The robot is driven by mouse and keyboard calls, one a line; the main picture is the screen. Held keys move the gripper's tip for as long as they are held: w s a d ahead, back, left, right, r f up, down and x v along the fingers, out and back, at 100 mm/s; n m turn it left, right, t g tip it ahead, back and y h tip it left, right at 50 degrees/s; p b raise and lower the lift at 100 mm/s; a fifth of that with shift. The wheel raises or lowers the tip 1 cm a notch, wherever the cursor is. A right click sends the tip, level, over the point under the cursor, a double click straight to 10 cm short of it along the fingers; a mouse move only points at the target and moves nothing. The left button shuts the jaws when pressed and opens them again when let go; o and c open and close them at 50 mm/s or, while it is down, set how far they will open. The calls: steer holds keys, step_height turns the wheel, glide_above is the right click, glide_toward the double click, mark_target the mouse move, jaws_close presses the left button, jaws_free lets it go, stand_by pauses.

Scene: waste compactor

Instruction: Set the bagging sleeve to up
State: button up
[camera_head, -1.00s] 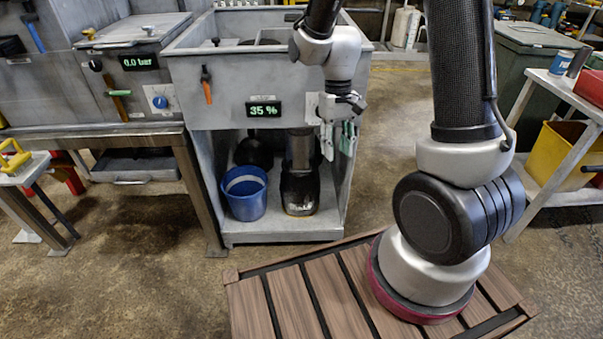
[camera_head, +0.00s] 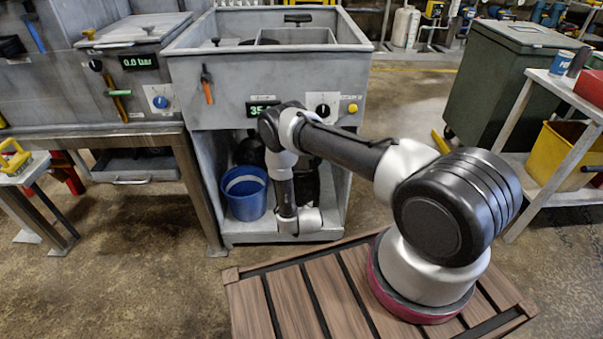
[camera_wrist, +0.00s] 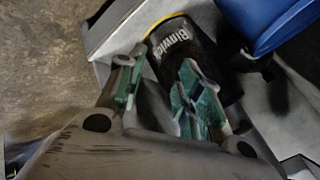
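My gripper (camera_wrist: 158,78) shows in the wrist view with its two green-padded fingers apart and nothing held between them. In the head view my arm reaches down in front of the open lower bay, and the fingers are hidden. A black container (camera_wrist: 195,50) with white lettering and a yellow edge lies beyond the fingers in the wrist view. In the head view it is mostly behind my arm, with a dark part (camera_head: 309,184) showing. I cannot make out the bagging sleeve; the area above the container is covered by my arm.
The compactor cabinet (camera_head: 235,100) has a display (camera_head: 258,108), a black dial (camera_head: 323,110) and a yellow button (camera_head: 352,108). A blue bucket (camera_head: 245,200) stands left in the bay; it also shows in the wrist view (camera_wrist: 265,20).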

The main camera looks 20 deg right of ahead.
steer(key=w+r+m+t+h, duration=0.1)
steer(key=w+r+m+t, duration=0.3)
steer(key=w+r, duration=0.3)
steer(key=m+t+h, duration=0.1)
steer(key=m+t, duration=0.2)
glide_toward(302, 172)
steer(key=w, duration=0.3)
steer(key=x, duration=0.7)
steer(key=shift+w+d+f, duration=0.25)
steer(key=shift+d+f, duration=0.1)
steer(key=shift+f, duration=0.1)
jaws_close()
